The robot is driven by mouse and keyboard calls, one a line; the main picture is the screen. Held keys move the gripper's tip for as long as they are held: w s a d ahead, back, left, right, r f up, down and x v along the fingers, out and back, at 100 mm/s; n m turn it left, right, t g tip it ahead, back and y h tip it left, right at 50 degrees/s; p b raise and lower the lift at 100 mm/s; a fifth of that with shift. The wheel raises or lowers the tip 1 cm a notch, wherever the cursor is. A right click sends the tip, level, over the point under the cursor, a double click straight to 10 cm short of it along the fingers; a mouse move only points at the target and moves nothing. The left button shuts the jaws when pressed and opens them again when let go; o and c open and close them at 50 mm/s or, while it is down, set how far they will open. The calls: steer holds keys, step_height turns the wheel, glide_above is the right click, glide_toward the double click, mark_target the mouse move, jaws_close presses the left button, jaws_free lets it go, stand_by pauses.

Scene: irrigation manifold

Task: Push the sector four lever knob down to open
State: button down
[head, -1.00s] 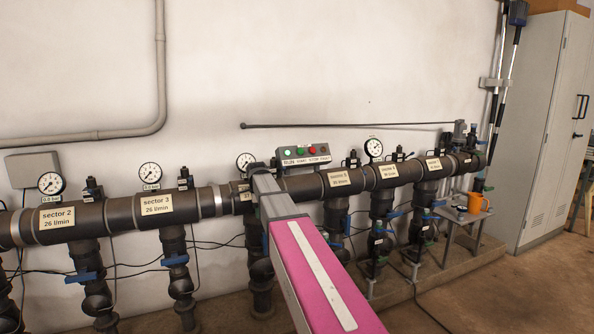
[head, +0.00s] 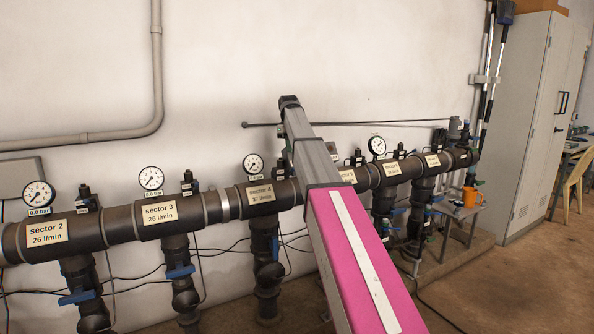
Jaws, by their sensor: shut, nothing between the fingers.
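The sector 4 label (head: 261,195), reading 37 l/min, is on the dark horizontal pipe left of my arm. A dark valve body (head: 264,236) hangs below it, with a small blue part (head: 275,247) that may be its lever; I cannot make out a knob or its exact position. A black fitting (head: 278,167) stands on the pipe above the label. My pink and grey arm reaches up from the lower right, and its dark far end is in front of the wall, above the pipe. My gripper's fingers do not show; the arm seems to hide them.
The sector 3 pipe section (head: 173,213) and sector 2 pipe section (head: 63,232) continue left, with blue levers below. My arm covers part of the pipe right of sector 4.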

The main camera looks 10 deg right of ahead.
mark_target(291, 171)
steer(key=shift+d+r, duration=0.15)
stand_by(0.3)
steer(key=shift+s+d+f, duration=0.1)
steer(key=shift+s+f, duration=0.05)
steer(key=shift+f, duration=1.6)
steer(key=shift+s+f, duration=0.1)
steer(key=shift+f, duration=1.65)
